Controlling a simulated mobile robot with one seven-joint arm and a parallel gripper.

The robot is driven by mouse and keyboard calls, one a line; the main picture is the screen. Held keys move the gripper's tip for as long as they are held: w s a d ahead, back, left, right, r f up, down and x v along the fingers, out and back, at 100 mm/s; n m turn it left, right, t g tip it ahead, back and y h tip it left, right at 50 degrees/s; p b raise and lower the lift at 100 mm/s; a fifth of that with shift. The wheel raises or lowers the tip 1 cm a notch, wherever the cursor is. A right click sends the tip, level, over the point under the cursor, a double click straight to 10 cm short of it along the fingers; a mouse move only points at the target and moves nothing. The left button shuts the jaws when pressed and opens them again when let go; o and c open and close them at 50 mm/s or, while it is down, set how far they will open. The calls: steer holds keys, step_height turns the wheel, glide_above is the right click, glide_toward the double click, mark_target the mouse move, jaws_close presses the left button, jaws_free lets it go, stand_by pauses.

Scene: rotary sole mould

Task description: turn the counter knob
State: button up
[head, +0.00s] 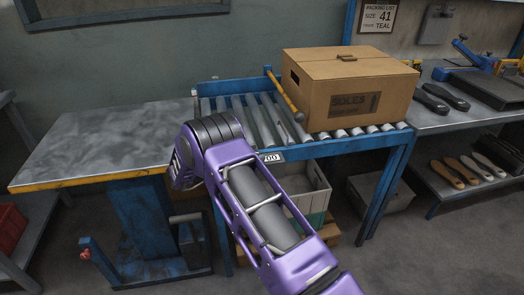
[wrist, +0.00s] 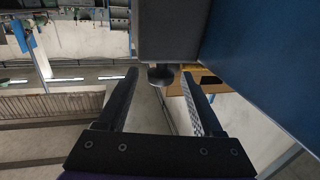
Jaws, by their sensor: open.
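The counter (head: 271,157) is a small box with white digits, apparently 700, on the front rail of the roller conveyor, partly covered by my arm in the head view. In the wrist view a dark grey box (wrist: 168,30), which looks like the counter's body, carries a small dark round knob (wrist: 161,76). My gripper (wrist: 159,82) is open, with one finger on each side of the knob in the picture. I see gaps on both sides; how deep the knob sits between the fingers I cannot tell. In the head view my arm hides the knob and the fingers.
A cardboard box (head: 345,85) labelled SOLES stands on the roller conveyor (head: 240,108). A blue surface (wrist: 262,60) lies close on the right in the wrist view. A grey table (head: 100,140) is at left, a crate (head: 308,190) below the conveyor. The table top is clear.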

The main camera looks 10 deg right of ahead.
steer(key=v, duration=1.3)
steer(key=shift+a+f, duration=0.1)
